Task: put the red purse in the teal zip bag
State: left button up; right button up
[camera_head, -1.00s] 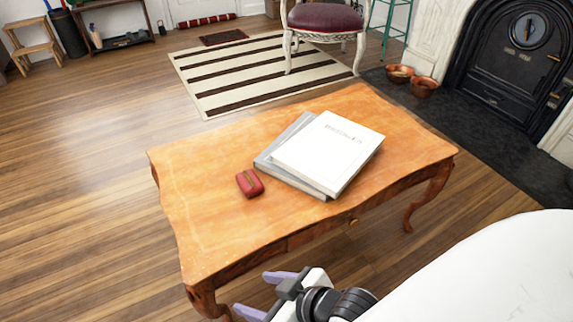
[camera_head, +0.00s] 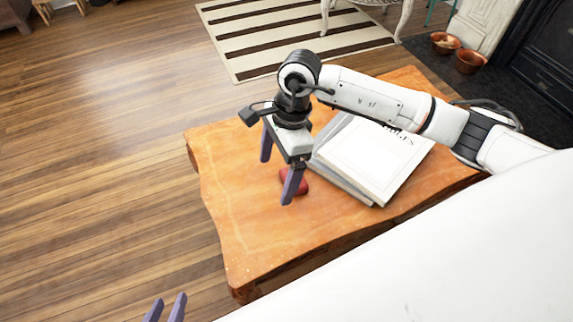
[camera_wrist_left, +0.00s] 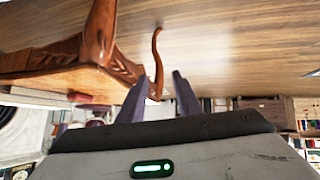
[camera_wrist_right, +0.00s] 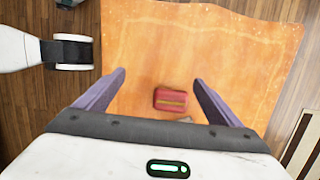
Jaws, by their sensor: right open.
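The red purse (camera_head: 307,184) lies on the orange wooden table (camera_head: 240,220), left of the books, partly hidden behind a finger of my right gripper (camera_head: 277,182). The right wrist view shows the purse (camera_wrist_right: 171,99) on the tabletop, between the fingers of my right gripper (camera_wrist_right: 160,77) as seen from above. These fingers are wide apart and empty; I cannot tell their exact height. My left gripper (camera_head: 170,298) is low at the bottom edge, left of the table's near corner, with its fingers apart and empty. I cannot see a teal zip bag in any view.
A white book (camera_head: 375,160) lies on a grey book (camera_head: 345,183) beside the purse, under my right arm. The table's left part is bare. Copper bowls (camera_head: 471,61) stand by the fireplace. A striped rug (camera_head: 290,40) lies behind the table.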

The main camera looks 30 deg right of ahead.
aim_at(303, 187)
jog(key=d+f+h, duration=0.1)
jog(key=d, duration=0.1)
jog(key=w+d+f, duration=0.1)
jog(key=d, duration=0.1)
jog(key=w+d+f+h+b, duration=0.1)
jog(key=d, duration=0.1)
jog(key=shift+w+d+f+h, duration=0.1)
jog(key=shift+w+h, duration=0.05)
jog(key=shift+h, duration=0.15)
jog(key=f, duration=0.2)
jog(key=f+b, duration=0.1)
jog(key=f, duration=0.2)
jog(key=shift+w+d+f, duration=0.15)
jog(key=shift+w+f, duration=0.15)
jog(key=shift+f, duration=0.1)
jog(key=shift+r, duration=0.1)
jog(key=c, duration=1.3)
